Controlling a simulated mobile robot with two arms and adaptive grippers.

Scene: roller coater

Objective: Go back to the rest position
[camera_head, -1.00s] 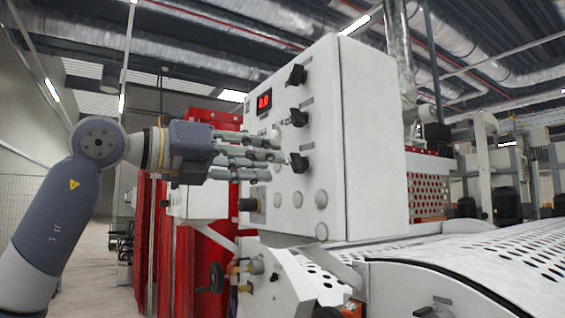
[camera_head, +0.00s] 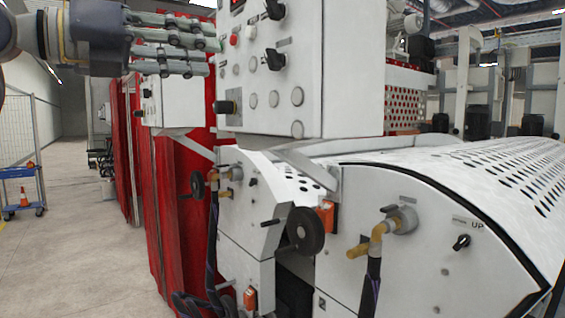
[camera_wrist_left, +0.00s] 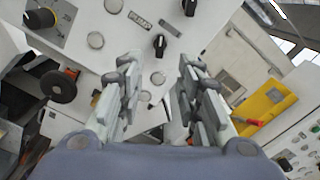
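My left gripper (camera_head: 213,55) comes in from the upper left of the head view, its grey fingers pointing right toward the white control box (camera_head: 345,90). In the left wrist view its fingers (camera_wrist_left: 160,68) are spread apart with nothing between them, so it is open. The fingertips overlap the left edge of the panel in the head view; they lie left of the lower black knob (camera_head: 275,60) and look apart from it. The wrist view shows a black knob (camera_wrist_left: 160,43) beyond the fingers. My right gripper is not in view.
A white machine with a perforated cover (camera_head: 490,170) fills the right. A black handwheel (camera_head: 305,230) and brass valve (camera_head: 375,238) stick out below the box. Red curtains (camera_head: 170,215) hang behind. Open floor (camera_head: 85,255) and a blue cart (camera_head: 22,190) are at left.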

